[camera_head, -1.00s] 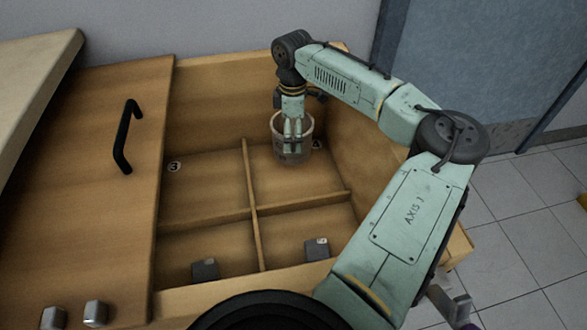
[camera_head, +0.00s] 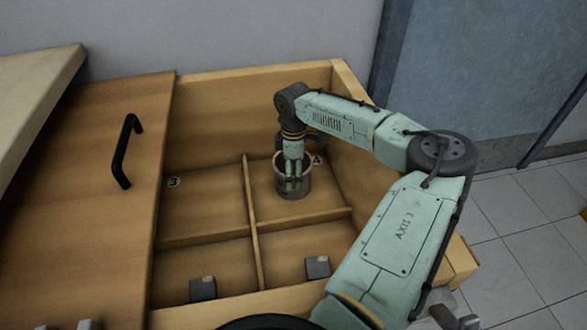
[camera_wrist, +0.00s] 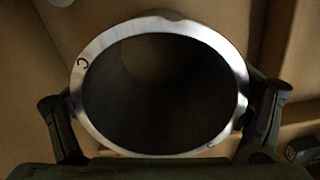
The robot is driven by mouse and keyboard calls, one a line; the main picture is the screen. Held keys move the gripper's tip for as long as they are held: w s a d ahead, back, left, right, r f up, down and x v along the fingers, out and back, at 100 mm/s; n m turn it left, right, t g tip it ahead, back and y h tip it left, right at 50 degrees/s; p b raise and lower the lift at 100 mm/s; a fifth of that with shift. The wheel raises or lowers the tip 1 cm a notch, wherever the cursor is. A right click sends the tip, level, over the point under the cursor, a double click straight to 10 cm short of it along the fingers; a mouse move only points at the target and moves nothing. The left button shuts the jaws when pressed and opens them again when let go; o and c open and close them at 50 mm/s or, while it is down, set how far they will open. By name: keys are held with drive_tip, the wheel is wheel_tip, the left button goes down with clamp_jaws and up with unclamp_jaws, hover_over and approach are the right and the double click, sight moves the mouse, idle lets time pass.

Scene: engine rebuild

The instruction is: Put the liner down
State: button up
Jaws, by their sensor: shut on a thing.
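The liner (camera_head: 298,187) is a grey metal cylinder with a pale rim, upright in the back right compartment marked 4 (camera_head: 317,160). My gripper (camera_head: 291,182) points down at it. In the wrist view the liner's bright ring-shaped rim (camera_wrist: 90,50) fills the middle, with a letter C on its left side. My gripper's fingers (camera_wrist: 160,108) press on the outside of the liner from left and right. The liner's base is at or very near the compartment floor; I cannot tell whether it touches.
The wooden crate has a divider (camera_head: 252,205) making compartments; the back left one, marked 3 (camera_head: 173,182), is empty. Dark blocks (camera_head: 203,288) (camera_head: 317,266) sit in both front compartments. A wooden lid (camera_head: 95,200) with a black handle (camera_head: 124,150) lies left.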

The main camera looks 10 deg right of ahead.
drive_tip(key=o, duration=1.4)
wheel_tip(320, 180, up, 12)
drive_tip(key=p, duration=0.1)
drive_tip(key=shift+r, duration=0.15)
